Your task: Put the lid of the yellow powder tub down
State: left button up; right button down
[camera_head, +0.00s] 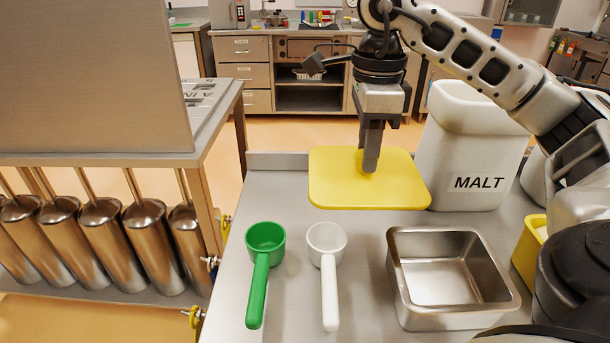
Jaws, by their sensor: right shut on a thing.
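A flat yellow lid (335,182) is held level by its knob in my right gripper (369,160), whose fingers are shut on it. The lid appears raised over the back of the steel table (285,199), in front of the back rail and left of the white MALT tub. The yellow tub (527,250) shows only in part at the right, behind my arm; its inside is mostly hidden. My left gripper is not in view.
A green scoop (258,280) and a white scoop (329,280) lie in front of the lid. An empty steel pan (440,318) stands to their right. The MALT tub (462,140) stands close to the lid. Clear table shows between the lid and scoops.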

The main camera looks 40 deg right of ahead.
aim_at(340, 149)
jog(key=w+f, duration=0.1)
jog(key=w, duration=0.1)
jog(key=w+d+f+p, duration=0.1)
jog(key=w, duration=0.2)
jog(key=w+f, duration=0.1)
jog(key=w, duration=0.1)
jog(key=shift+w+d+f, duration=0.15)
jog(key=shift+d, duration=0.25)
jog(key=shift+w+d+f+p, duration=0.2)
jog(key=shift+w+f, duration=0.65)
jog(key=shift+f, duration=0.7)
jog(key=shift+w+d+f+p, duration=0.25)
jog(key=shift+w+f, duration=0.55)
jog(key=shift+f, duration=0.75)
jog(key=shift+w+d+f+p, duration=0.2)
jog(key=shift+w+f, duration=0.65)
jog(key=shift+f, duration=0.7)
jog(key=shift+f, duration=0.15)
jog(key=c, duration=1)
grip_release()
jog(key=shift+c, duration=0.2)
notch_tip(340, 149, up, 12)
jog(key=shift+r, duration=0.2)
